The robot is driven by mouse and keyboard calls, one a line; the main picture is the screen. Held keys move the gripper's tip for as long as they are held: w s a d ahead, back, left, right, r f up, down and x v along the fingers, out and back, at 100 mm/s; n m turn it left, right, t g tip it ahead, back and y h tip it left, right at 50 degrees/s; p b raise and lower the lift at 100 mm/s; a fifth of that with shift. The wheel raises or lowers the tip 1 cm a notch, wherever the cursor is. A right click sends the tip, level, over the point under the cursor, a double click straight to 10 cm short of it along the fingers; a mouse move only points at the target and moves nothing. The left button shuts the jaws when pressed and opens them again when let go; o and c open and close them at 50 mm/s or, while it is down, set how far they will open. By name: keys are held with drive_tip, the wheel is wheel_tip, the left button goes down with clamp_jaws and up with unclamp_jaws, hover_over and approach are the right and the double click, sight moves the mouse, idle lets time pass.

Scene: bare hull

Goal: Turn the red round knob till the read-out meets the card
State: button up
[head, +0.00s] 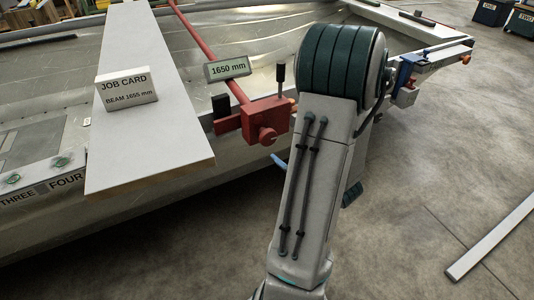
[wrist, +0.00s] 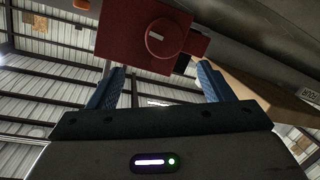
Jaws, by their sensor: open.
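The red round knob (head: 267,135) sits on the front of a red clamp block on a long red bar. In the wrist view the knob (wrist: 164,38) shows a pale mark on its face. The read-out (head: 227,67) on the bar says 1650 mm. The white job card (head: 126,90) says BEAM 1655 mm. My gripper (wrist: 160,78) is open, its two blue fingers apart and empty. The knob appears ahead of the gap between them, not touched. In the head view my arm hides most of the gripper; a blue fingertip shows just below the knob.
A pale board (head: 145,150) lies across the hull (head: 60,95) and carries the card. A black-handled lever (head: 281,80) stands up from the clamp block. A blue clamp (head: 405,80) is on the hull edge at right. The floor at right is mostly clear, with a long pale bar (head: 492,240).

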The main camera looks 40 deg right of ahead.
sight(270, 140)
drive_tip(key=s+f+t+b, duration=0.2)
drive_tip(key=s+f, duration=0.1)
drive_tip(key=shift+y, duration=0.4)
drive_tip(key=w, duration=0.4)
drive_tip(key=w+b, duration=0.1)
drive_tip(key=w, duration=0.4)
drive_tip(key=w+b, duration=0.1)
drive_tip(key=w, duration=0.3)
drive_tip(key=shift+w+d+r, duration=0.1)
drive_tip(key=shift+w+d, duration=0.2)
drive_tip(key=shift+w, duration=0.05)
drive_tip(key=c, duration=0.9)
